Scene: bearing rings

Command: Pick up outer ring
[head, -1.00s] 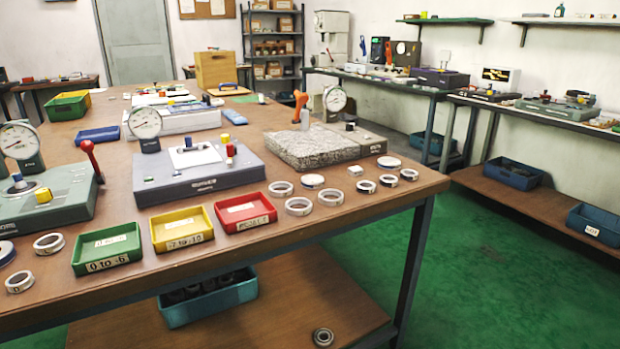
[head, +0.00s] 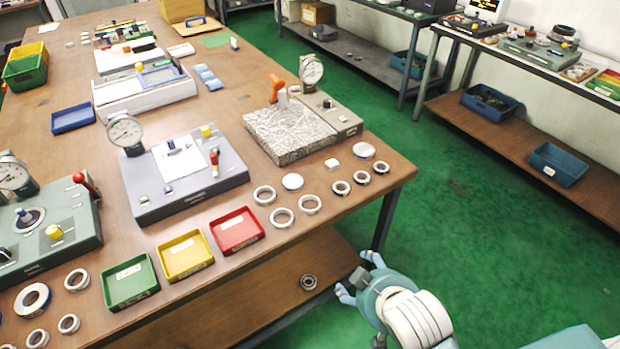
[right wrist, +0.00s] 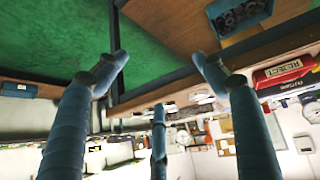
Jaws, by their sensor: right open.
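Several metal rings lie flat near the right front of the table, among them a front ring (head: 282,217), its neighbour (head: 310,204) and smaller rings such as this one (head: 341,187). More lie at the left front, including a wide ring (head: 32,299). I cannot tell which one is the outer ring. My right gripper (head: 356,277) is open and empty, off the table's front edge, right of and below the rings in the picture. Its spread fingers (right wrist: 160,62) show in the right wrist view with nothing between them. My left gripper is not in view.
Green (head: 130,298), yellow (head: 185,272) and red (head: 237,246) trays line the table's front edge (head: 300,236). Behind stand a grey gauge base (head: 215,180) and a granite block (head: 290,150). A bearing (head: 309,282) lies on the lower shelf. Green floor is clear at right.

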